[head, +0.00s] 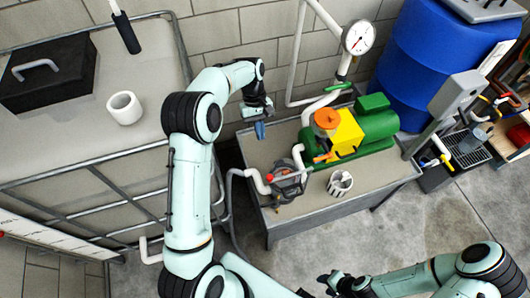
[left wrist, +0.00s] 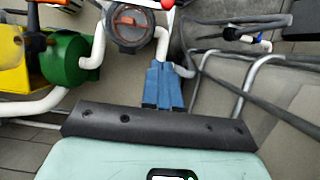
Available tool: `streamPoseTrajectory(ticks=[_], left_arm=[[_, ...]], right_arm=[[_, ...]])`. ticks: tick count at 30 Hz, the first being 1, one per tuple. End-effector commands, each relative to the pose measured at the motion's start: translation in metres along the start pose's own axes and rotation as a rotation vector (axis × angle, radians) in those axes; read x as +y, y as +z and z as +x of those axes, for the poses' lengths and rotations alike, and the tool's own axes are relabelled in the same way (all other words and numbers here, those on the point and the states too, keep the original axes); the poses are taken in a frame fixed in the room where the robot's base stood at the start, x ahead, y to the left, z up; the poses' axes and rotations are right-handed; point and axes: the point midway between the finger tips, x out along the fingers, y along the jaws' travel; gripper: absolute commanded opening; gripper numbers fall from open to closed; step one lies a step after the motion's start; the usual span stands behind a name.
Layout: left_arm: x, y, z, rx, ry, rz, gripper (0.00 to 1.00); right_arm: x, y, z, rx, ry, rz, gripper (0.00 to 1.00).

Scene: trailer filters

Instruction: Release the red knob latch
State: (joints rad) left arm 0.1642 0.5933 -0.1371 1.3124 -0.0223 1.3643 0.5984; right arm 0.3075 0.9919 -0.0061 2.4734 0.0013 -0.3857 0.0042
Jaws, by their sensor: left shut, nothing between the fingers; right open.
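The red knob (head: 270,177) is a small red ball at the left side of the round filter housing (head: 288,188) on the pump table. In the left wrist view the red knob (left wrist: 168,4) shows at the top edge, partly cut off, beside the dark round filter housing (left wrist: 130,30). My left gripper (head: 260,131) hangs above the back left of the table, apart from the knob. Its blue fingers (left wrist: 164,72) are shut and empty, below the knob in the wrist picture. My right gripper (head: 326,282) is open at the bottom of the head view, far from the knob.
A green and yellow pump (head: 346,133) with an orange cap stands right of the housing. White pipes (head: 299,157) run beside it. A caged tank (head: 75,135) is at left, a blue barrel (head: 420,60) behind.

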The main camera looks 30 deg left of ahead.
Motion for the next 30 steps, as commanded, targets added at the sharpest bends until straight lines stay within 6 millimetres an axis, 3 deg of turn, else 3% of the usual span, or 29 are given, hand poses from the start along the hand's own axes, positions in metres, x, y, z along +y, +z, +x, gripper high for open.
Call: streamPoseTrajectory(ticks=[15,21,30], left_arm=[[-0.001,0.001,0.101,-0.004,-0.004,0.0,0.0],[0.0,0.027,0.107,-0.001,0.0,0.003,0.0],[0.0,0.037,0.111,0.0,0.0,0.0,0.0]], right_arm=[[0.011,0.013,0.018,-0.016,0.006,0.005,0.43],[0.011,0.013,0.018,-0.017,0.006,0.006,0.43],[0.011,0.013,0.018,-0.017,0.006,0.006,0.43]])
